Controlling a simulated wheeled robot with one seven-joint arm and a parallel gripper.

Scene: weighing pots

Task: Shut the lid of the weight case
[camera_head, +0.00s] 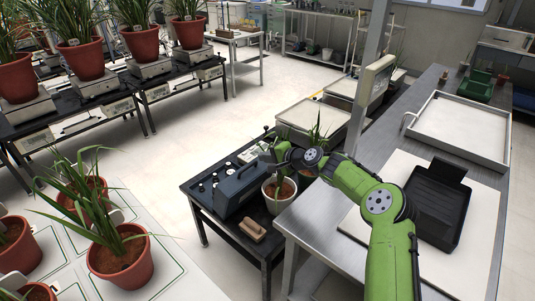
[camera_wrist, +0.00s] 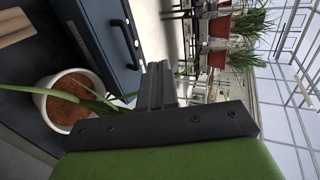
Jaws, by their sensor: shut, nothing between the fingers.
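The weight case (camera_head: 237,191) is a dark blue-grey box with a black handle on the small dark table. Its handled panel stands up, and small round pieces show to its left. I cannot clearly make out the hinge. In the wrist view the blue-grey panel (camera_wrist: 98,28) and its handle (camera_wrist: 126,42) fill the upper left. My gripper (camera_head: 270,153) is shut and empty, near the case's far right end, above the potted plant. Its closed fingers (camera_wrist: 157,86) are beside the panel in the wrist view; I cannot tell whether they touch it.
A white pot with a plant (camera_head: 279,204) stands close to the right of the case; it also shows in the wrist view (camera_wrist: 62,103). A wooden block (camera_head: 247,230) lies at the table's near edge. A metal bench (camera_head: 300,232) adjoins on the right. Floor is open left of the table.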

